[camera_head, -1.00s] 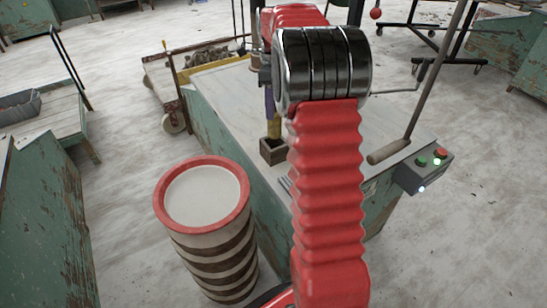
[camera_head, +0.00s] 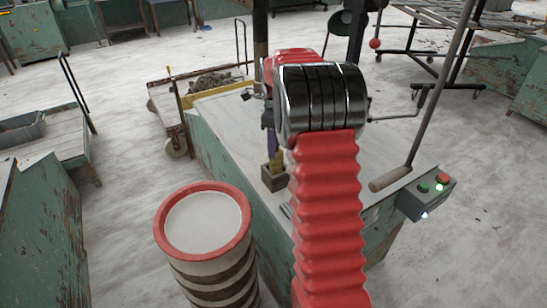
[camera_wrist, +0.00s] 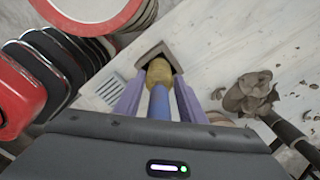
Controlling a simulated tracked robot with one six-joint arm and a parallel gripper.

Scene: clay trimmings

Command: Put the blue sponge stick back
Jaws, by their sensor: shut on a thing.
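The blue sponge stick (camera_wrist: 159,104) has a blue handle and a yellow sponge end. My gripper (camera_wrist: 156,98), with purple fingers, is shut on its blue handle. In the head view the yellow sponge (camera_head: 276,162) points down at the small dark square holder (camera_head: 274,181) on the table. Its lower end meets the holder's opening; how deep it sits I cannot tell. In the wrist view the holder's rim (camera_wrist: 149,54) surrounds the sponge tip. My red arm hides part of the table, and the blue handle is mostly hidden in the head view.
A striped drum (camera_head: 207,227) with a red rim stands left of the worktable (camera_head: 225,128). A wooden-handled rod (camera_head: 391,179) and a button box (camera_head: 427,197) are at the table's right. A brown clay lump (camera_wrist: 250,95) lies right of the holder in the wrist view.

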